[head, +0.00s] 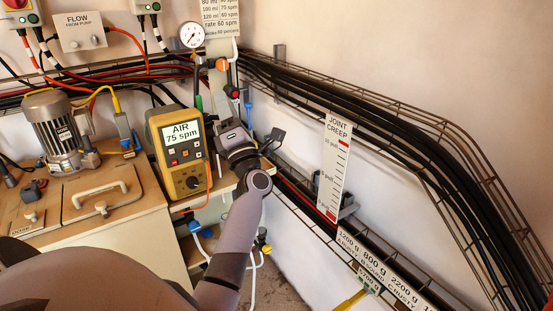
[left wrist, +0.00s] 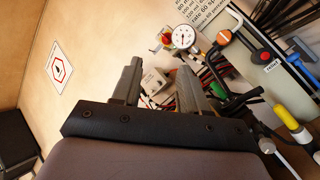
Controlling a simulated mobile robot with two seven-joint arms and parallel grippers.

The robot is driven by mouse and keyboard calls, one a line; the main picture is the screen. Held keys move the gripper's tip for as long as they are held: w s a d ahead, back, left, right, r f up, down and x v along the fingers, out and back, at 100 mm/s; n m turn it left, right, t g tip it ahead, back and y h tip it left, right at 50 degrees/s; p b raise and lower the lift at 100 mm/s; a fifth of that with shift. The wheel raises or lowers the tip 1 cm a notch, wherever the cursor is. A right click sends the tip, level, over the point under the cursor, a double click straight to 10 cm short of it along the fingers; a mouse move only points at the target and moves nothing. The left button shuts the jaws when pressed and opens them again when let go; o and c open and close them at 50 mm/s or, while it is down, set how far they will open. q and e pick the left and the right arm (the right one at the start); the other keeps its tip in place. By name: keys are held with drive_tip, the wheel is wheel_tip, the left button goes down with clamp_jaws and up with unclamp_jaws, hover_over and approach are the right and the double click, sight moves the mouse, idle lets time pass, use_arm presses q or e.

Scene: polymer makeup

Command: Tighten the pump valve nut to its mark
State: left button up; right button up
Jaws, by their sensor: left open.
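My left gripper (head: 231,128) is at the wall end of the bench, just right of the yellow meter, below the pipework. In the left wrist view its two fingers (left wrist: 162,88) stand apart with nothing between them. A round pressure gauge (head: 192,35) is on the wall and also shows in the left wrist view (left wrist: 183,37). Beside it is an orange-brown fitting (head: 221,64), right of the gauge in the left wrist view (left wrist: 224,37). A red-and-black knob (head: 232,91) sits below that fitting. I cannot tell which part is the valve nut, and no mark is readable. My right gripper is not in view.
The yellow meter (head: 180,150) reads "AIR 75 spm" and stands close left of my gripper. A grey motor (head: 54,128) stands on the wooden bench at left. Cable trays (head: 395,130) run along the right wall, near a "JOINT CREEP" scale (head: 333,170).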

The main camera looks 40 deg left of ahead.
use_arm(q)
drive_tip(key=w+d+f+m+t+h, duration=0.1)
drive_tip(key=d+f+m+t+h, duration=0.4)
drive_tip(key=m, duration=0.5)
drive_tip(key=w+d+f+m+t+h+p, duration=0.1)
drive_tip(key=d+f+m+t+h, duration=0.4)
drive_tip(key=m+h, duration=0.5)
drive_tip(key=shift+w+d+f+m+t, duration=0.2)
drive_tip(key=shift+w+d+m+t, duration=0.2)
drive_tip(key=shift+d+m+t, duration=0.55)
drive_tip(key=shift+d+n, duration=0.25)
drive_tip(key=shift+n, duration=0.1)
